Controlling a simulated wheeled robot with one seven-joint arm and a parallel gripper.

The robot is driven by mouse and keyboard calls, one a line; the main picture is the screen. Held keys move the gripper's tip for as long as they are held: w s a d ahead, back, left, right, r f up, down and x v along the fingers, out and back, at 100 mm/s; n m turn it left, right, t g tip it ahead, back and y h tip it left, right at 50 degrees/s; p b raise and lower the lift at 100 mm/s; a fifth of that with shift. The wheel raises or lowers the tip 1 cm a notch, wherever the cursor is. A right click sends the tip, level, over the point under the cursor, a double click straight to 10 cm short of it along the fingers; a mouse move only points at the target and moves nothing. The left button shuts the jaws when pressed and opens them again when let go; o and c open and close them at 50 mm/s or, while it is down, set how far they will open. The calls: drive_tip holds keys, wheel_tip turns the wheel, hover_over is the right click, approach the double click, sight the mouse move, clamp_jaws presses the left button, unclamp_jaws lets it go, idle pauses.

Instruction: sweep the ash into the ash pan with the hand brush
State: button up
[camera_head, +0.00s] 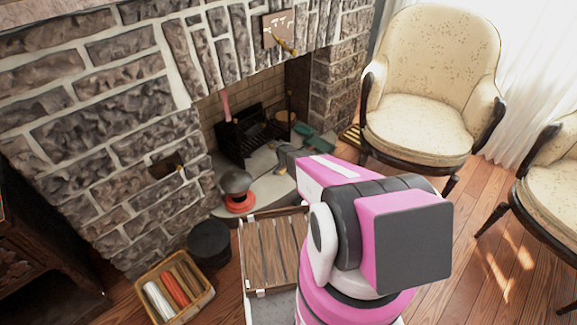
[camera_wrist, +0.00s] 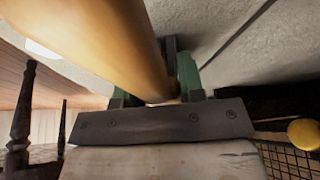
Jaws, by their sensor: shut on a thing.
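My gripper (camera_head: 281,168) is low in front of the fireplace opening, over the pale hearth slab (camera_head: 262,190). In the wrist view my gripper (camera_wrist: 155,98) is shut on a thick, smooth, tan wooden handle, which I take to be the hand brush (camera_wrist: 95,35). The handle runs up and left past the camera. The brush's bristles are hidden. A green pan-like thing (camera_head: 318,141), likely the ash pan, lies on the hearth just right of and behind my gripper. I cannot make out the ash; my arm covers part of the hearth.
A black grate (camera_head: 252,135) stands in the fireplace. On the hearth's left is a grey-domed orange pot (camera_head: 238,192). A black bucket (camera_head: 209,241), a box of rolls (camera_head: 173,288) and a slatted wooden surface (camera_head: 272,250) are nearer. An armchair (camera_head: 425,90) stands right.

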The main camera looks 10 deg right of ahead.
drive_tip(key=shift+s+d, duration=0.45)
drive_tip(key=shift+s, duration=0.25)
drive_tip(key=shift+s+d, duration=0.45)
drive_tip(key=shift+s, duration=0.25)
drive_tip(key=shift+s+d+f, duration=0.15)
drive_tip(key=shift+s+d, duration=0.35)
drive_tip(key=shift+s, duration=0.3)
drive_tip(key=shift+s+d+f, duration=0.1)
drive_tip(key=shift+s+d, duration=0.4)
drive_tip(key=shift+s, duration=0.25)
drive_tip(key=shift+c, duration=0.4)
drive_tip(key=s+d, duration=0.3)
drive_tip(key=s, duration=0.2)
drive_tip(key=shift+s+d, duration=0.2)
drive_tip(key=shift+d, duration=0.15)
drive_tip(key=shift+r, duration=0.15)
drive_tip(key=shift+w+r, duration=0.1)
drive_tip(key=shift+r, duration=1.7)
drive_tip(key=shift+r, duration=0.1)
